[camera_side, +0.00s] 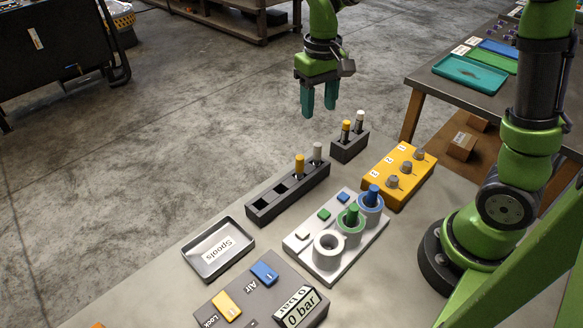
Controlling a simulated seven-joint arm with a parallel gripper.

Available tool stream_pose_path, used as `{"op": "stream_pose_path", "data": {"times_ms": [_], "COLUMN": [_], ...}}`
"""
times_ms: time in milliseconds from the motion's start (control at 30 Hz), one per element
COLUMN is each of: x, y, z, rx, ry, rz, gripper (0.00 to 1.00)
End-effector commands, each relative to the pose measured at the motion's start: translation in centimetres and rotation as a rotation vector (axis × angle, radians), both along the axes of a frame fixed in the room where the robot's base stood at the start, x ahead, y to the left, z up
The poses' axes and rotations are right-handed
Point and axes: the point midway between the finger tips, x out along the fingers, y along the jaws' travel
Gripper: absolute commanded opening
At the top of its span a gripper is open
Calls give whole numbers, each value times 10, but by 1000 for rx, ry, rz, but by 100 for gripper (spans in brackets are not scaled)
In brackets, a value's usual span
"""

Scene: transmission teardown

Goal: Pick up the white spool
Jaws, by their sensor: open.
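My gripper (319,108), with two teal fingers pointing down, is open and empty. It hangs above and to the left of the small dark block (349,150). An off-white pin-like part (360,117) stands upright in that block beside a yellow-orange one (346,126). A pale grey-white cylinder (318,152) stands upright in the far end of the long dark rack (262,215), beside another yellow-orange part (299,167). I cannot tell which pale part is the white spool. My gripper touches none of them.
A white fixture (301,253) holds an empty white ring (327,247), a green part (351,217) and a blue part (372,194). A yellow block (399,174) stands to the right. A "Spools" tray (218,248) lies empty at left. A control panel (262,300) is in front.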

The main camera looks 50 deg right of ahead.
Motion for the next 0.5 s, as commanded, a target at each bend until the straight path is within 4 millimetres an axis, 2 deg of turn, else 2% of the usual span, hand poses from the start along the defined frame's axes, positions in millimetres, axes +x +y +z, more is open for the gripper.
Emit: {"op": "stream_pose_path", "data": {"times_ms": [100, 300, 500], "x": [-1, -1, 0], "y": [0, 0, 0], "z": [-28, -67, -83], "rx": [0, 1, 1], "ry": [6, 4, 0], "rz": [0, -1, -2], "gripper": [50, 50, 50]}}
